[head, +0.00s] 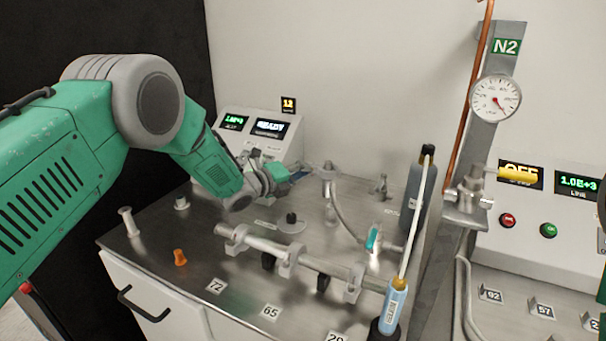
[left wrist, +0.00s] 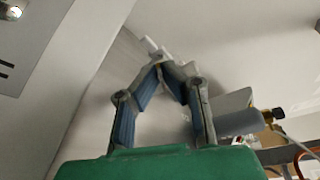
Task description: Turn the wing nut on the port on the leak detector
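The leak detector (head: 292,132) is a pale box with two lit displays at the back left of the steel bench, one reading "READY". My left gripper (head: 279,186) is low in front of it, by the metal fittings at its port (head: 254,157). In the left wrist view, its two blue-padded fingers bend inward and their tips (left wrist: 161,66) come together at a small grey part, apparently the wing nut (left wrist: 168,53). The fingertips cover much of that part, and its turn angle is too small to read. My right gripper is out of view.
A metal manifold tube (head: 300,258) on supports crosses the bench front. An orange piece (head: 180,257) stands left of it. A blue-labelled bottle (head: 393,307) and a dark cylinder (head: 415,195) stand right. A gauge (head: 495,98) hangs on the N2 post (head: 487,150).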

